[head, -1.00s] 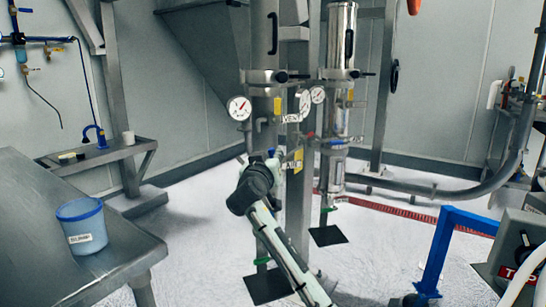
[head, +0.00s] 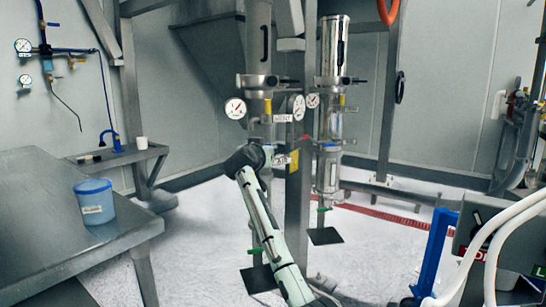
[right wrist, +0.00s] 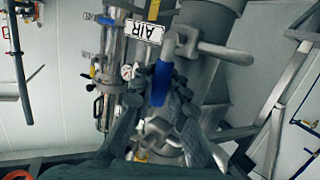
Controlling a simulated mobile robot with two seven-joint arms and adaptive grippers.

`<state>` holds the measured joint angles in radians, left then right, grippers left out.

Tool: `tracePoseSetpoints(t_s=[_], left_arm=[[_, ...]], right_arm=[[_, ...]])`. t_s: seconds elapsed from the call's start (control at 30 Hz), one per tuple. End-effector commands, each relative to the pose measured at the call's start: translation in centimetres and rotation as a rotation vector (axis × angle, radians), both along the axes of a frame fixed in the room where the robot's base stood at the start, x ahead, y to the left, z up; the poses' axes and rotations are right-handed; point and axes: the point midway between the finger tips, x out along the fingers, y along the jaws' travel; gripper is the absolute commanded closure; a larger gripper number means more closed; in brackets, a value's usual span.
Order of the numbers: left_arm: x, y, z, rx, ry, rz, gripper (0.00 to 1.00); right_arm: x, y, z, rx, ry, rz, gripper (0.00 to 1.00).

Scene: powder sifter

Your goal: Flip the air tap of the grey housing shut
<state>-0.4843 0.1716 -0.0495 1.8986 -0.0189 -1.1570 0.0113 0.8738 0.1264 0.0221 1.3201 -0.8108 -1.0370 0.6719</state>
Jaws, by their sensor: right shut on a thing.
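The air tap has a blue lever (right wrist: 159,80), pointing downward in the right wrist view, below a grey metal valve body (right wrist: 188,45). A white AIR label (right wrist: 145,31) is beside it. My right gripper (right wrist: 165,92) has its dark fingers closed around the lever. In the head view my right arm reaches up from the bottom to the steel column, and its dark wrist hides the gripper and the lever. The grey housing (head: 258,82) stands upright behind that wrist, with a round gauge (head: 235,108) at its left. My left gripper is in neither view.
A second, clearer column (head: 331,120) stands just right. A steel table (head: 60,250) with a blue bucket (head: 94,202) is at the left. A blue post (head: 436,252) and white hoses (head: 490,250) are at the lower right. Open floor lies between.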

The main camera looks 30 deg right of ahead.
Motion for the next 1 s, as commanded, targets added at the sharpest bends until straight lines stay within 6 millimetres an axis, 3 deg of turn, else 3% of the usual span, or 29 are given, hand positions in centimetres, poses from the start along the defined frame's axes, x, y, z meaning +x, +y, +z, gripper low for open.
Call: tracePoseSetpoints(t_s=[0.37, 0.4, 0.57, 0.87, 1.0], left_arm=[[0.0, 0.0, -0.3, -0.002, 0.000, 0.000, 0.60], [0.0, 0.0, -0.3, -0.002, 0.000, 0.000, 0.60], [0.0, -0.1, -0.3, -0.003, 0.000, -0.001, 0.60], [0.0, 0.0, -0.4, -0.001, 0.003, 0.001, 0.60], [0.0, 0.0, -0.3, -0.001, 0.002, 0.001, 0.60]], right_arm=[[-0.3, -0.3, -0.1, 0.039, -0.005, -0.006, 1.00], [-0.3, -0.3, -0.1, 0.039, -0.005, -0.006, 0.82], [-0.3, -0.2, -0.1, 0.037, -0.005, -0.005, 0.64], [-0.3, -0.1, 0.0, 0.037, -0.006, -0.004, 0.64], [-1.2, 1.0, 0.2, 0.035, -0.008, -0.002, 0.64]])
